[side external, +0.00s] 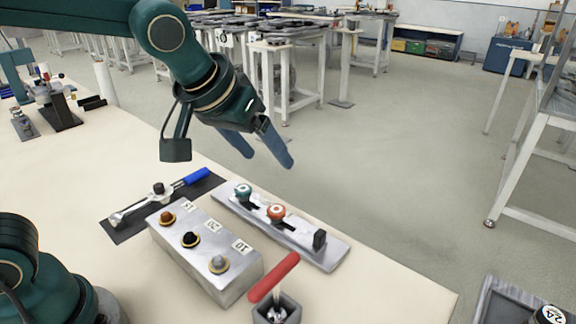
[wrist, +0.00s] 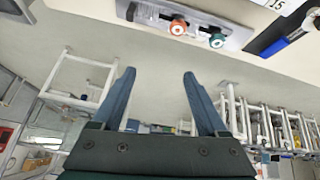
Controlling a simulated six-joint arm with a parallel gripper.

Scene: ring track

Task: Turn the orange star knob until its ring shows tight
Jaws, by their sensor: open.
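The orange star knob (side external: 276,211) stands on a flat metal plate (side external: 335,250), to the right of a teal knob (side external: 243,191). In the wrist view the orange knob (wrist: 179,27) and the teal knob (wrist: 217,40) show at the top, upside down. A pale ring marks the orange knob's top, but its reading is too small to tell. My gripper (side external: 264,158) is open and empty, with blue fingers, raised above and behind the plate, apart from both knobs.
A metal block (side external: 215,272) with several labelled round pieces stands in front of the plate. A red-handled tool (side external: 273,279) stands in a holder nearby. A black upright block (side external: 319,240) is on the plate's right end.

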